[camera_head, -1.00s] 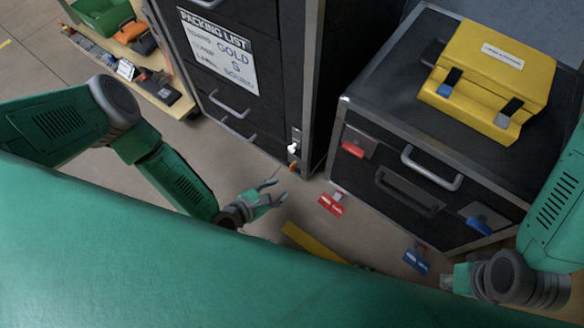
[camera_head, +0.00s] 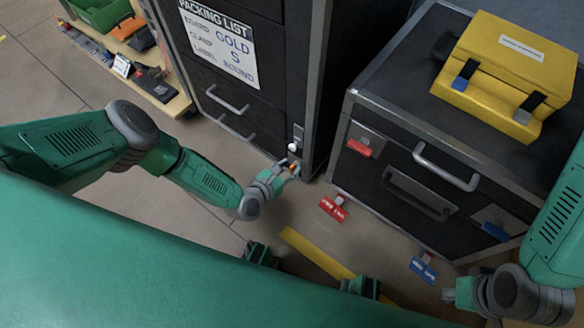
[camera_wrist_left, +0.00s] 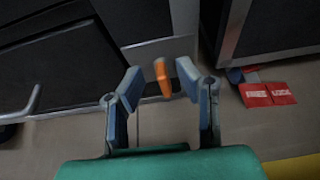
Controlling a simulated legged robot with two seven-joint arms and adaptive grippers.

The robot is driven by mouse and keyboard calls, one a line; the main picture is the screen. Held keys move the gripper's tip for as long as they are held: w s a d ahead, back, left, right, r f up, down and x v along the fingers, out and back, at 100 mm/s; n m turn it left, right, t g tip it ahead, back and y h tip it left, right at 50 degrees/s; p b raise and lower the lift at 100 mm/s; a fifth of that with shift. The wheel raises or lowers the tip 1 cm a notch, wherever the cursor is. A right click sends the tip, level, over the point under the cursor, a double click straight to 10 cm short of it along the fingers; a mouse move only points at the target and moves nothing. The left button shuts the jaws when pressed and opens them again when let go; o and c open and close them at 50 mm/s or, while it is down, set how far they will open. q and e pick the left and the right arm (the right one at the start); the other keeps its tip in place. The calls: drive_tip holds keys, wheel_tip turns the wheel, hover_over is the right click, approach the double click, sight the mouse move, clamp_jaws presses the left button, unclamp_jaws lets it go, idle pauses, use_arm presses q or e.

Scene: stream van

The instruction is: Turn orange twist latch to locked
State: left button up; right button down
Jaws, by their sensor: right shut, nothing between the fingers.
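The orange twist latch (camera_wrist_left: 162,78) sits low on the front edge of the tall black cabinet. In the wrist view it stands nearly upright between my left gripper's fingertips. My left gripper (camera_wrist_left: 158,84) is open, with a finger on each side of the latch; I cannot tell whether either touches it. In the head view my left gripper (camera_head: 291,171) is at the cabinet's lower corner and partly hides the latch. My right gripper (camera_head: 450,290) is shut and empty at the lower right, away from the latch.
A white knob (camera_head: 293,147) sits just above the latch. A lower black case (camera_head: 400,160) carrying a yellow case (camera_head: 510,65) stands to the right. A red tag (camera_head: 333,208) and a blue tag (camera_head: 423,268) are in front of it. A yellow strip (camera_head: 315,255) crosses the floor.

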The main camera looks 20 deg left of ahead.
use_arm(q)
drive_tip(key=shift+x, duration=0.75)
drive_tip(key=shift+w+d, duration=0.1)
clamp_jaws()
